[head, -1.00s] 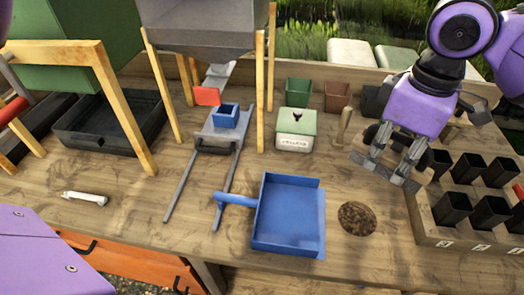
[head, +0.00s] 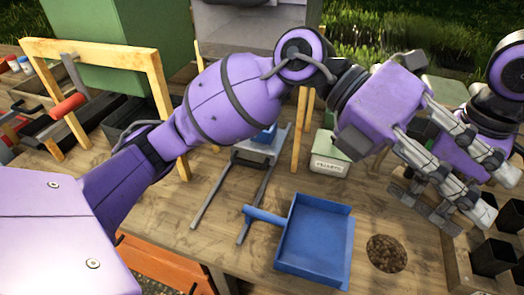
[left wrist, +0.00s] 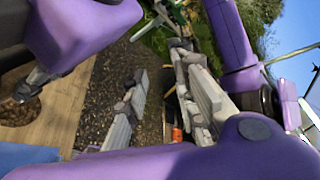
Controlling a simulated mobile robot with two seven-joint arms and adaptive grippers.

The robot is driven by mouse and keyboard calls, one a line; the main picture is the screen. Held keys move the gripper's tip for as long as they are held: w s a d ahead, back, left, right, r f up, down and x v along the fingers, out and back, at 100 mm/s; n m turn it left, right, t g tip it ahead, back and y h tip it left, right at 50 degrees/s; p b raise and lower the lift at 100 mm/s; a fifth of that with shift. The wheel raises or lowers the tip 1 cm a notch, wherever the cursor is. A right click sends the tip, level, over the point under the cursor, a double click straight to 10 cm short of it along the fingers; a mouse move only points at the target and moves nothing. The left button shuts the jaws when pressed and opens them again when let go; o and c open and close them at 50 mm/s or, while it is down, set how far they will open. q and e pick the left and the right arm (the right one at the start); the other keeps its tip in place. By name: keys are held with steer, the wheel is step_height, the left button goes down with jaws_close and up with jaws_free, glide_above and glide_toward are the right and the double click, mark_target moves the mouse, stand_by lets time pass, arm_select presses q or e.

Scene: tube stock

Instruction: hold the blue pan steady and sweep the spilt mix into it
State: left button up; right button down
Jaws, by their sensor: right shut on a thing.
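The blue pan (head: 314,242) lies on the bench with its handle (head: 264,216) pointing left. It shows in the left wrist view (left wrist: 25,156) at the lower left. The spilt mix (head: 386,254) is a round brown patch just right of the pan, apart from it; it also shows in the left wrist view (left wrist: 18,112). My left gripper (head: 486,188) is open and empty, beyond the mix to the right; its spread fingers show in the left wrist view (left wrist: 165,105). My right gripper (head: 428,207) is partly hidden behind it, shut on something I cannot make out.
A lidded green-and-white box (head: 330,160) stands behind the pan. Black pots (head: 492,257) sit in a wooden rack at the right. A small blue tray (head: 264,134) rests on a grey sliding frame. My left arm spans the bench above these. Bare bench lies around the pan.

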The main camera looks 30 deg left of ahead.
arm_select(q)
steer(key=w+a+f+n+y, duration=0.1)
steer(key=a+f+n+y, duration=0.2)
steer(key=f, duration=0.7)
steer(key=n+t+y, duration=0.4)
steer(key=n+y, duration=0.2)
steer(key=y, duration=0.5)
glide_toward(293, 204)
step_height(293, 204, down, 11)
steer(key=shift+r, duration=0.15)
jaws_close()
steer(key=shift+r, duration=0.1)
